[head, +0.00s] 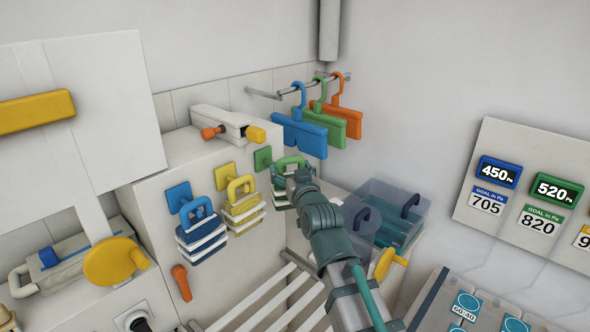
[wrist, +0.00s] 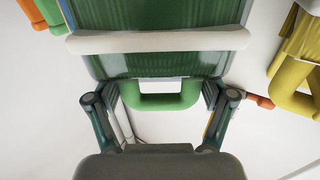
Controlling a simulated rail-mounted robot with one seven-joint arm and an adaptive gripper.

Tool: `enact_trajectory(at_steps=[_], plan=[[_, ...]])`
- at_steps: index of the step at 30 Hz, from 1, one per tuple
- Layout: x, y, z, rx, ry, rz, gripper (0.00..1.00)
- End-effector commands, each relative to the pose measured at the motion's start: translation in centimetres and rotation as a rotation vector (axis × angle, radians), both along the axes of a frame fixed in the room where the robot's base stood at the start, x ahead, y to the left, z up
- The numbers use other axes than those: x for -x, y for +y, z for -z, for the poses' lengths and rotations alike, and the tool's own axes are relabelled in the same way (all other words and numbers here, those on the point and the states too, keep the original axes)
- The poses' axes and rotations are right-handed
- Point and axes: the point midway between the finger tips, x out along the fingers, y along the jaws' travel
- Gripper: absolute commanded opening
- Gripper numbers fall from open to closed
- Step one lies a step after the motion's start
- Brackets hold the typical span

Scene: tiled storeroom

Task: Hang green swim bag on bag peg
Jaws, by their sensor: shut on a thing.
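The green swim bag (head: 291,162) is at the storage block's right end, mostly behind my gripper (head: 299,183). In the wrist view the bag (wrist: 155,65) shows its ribbed green body, a white band and a green handle loop. My gripper (wrist: 160,95) is shut on that loop, one finger at each side. A green square peg plate (head: 262,157) is on the block's front, just left of the bag's handle. The peg itself is hidden, so I cannot tell whether the loop touches it.
A yellow bag (head: 242,205) and a blue bag (head: 201,231) hang to the left on their pegs. Coloured hangers (head: 300,132) hang on a rail above. Clear bins (head: 385,210) stand to the right. A slatted bench (head: 270,303) lies below.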

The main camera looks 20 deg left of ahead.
Motion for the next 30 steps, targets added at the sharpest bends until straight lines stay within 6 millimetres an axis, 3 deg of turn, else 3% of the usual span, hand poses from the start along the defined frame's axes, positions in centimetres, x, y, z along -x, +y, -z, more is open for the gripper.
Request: enact_trajectory(at_steps=[15, 30], plan=[[-1.3, 2.7, 0.2, 0.0, -0.001, -0.001, 0.15], [-1.7, 3.7, 1.7, -0.001, 0.0, -0.001, 0.15]])
